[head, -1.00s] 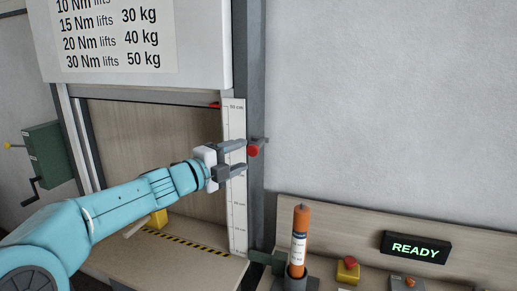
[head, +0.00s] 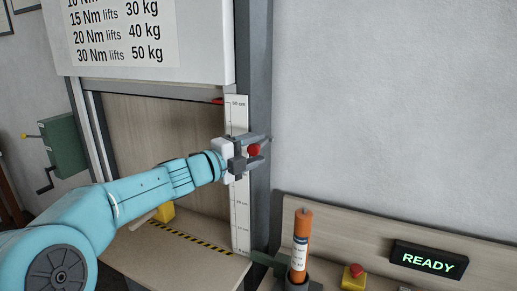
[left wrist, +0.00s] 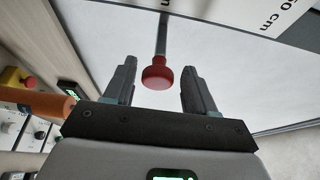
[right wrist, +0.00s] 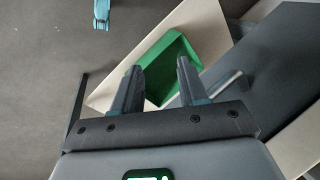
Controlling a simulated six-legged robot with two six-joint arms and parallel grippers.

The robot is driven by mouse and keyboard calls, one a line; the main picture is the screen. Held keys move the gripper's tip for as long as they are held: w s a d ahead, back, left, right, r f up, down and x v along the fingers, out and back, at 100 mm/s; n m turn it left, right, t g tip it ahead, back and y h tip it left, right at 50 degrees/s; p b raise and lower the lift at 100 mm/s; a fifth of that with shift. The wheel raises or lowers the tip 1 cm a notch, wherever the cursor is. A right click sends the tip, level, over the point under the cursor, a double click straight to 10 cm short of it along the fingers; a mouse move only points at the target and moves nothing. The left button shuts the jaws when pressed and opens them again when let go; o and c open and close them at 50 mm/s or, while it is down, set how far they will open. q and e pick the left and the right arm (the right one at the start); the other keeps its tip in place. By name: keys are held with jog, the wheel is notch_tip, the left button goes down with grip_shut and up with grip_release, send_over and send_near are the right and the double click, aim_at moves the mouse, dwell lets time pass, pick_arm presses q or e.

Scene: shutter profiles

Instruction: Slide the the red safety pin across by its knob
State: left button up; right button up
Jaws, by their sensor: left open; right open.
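The red knob (head: 253,150) of the safety pin sits at the dark post beside the height scale. In the left wrist view the red knob (left wrist: 158,76) is at the end of a thin grey rod (left wrist: 163,35). My left gripper (head: 268,148) is open, with one finger above the knob and one below it in the head view. In the left wrist view my left gripper (left wrist: 157,82) has the knob between its fingers, with a gap on each side. My right gripper (right wrist: 160,72) is open and empty, seen only in its own wrist view.
The scale strip (head: 240,200) and dark post (head: 259,95) stand beside the shutter opening. An orange cylinder (head: 301,240), a red button on a yellow base (head: 354,277) and a READY sign (head: 428,260) are lower right. A green tray-like object (right wrist: 170,65) lies beyond my right gripper.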

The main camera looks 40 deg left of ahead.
pick_arm(q)
jog(key=shift+w+a+f, duration=0.25)
jog(key=shift+w, duration=0.05)
jog(key=shift+s, duration=0.1)
jog(key=shift+c, duration=0.4)
jog(key=shift+s+r, duration=0.15)
jog(key=shift+s, duration=0.05)
jog(key=c, duration=0.5)
grip_shut()
jog(key=a, duration=0.2)
jog(key=s+a+p, duration=0.1)
jog(key=a, duration=0.1)
jog(key=shift+s+r, duration=0.15)
jog(key=shift+r, duration=0.05)
jog(key=shift+o, duration=1)
grip_release()
jog(key=o, duration=0.4)
jog(key=shift+a+f, duration=0.1)
jog(key=s+b, duration=0.1)
jog(key=s, duration=0.4)
jog(key=s+a+b, duration=0.1)
jog(key=s, duration=0.4)
jog(key=s+b, duration=0.2)
jog(key=s, duration=0.4)
jog(key=shift+a+f, duration=0.15)
jog(key=shift+a, duration=0.05)
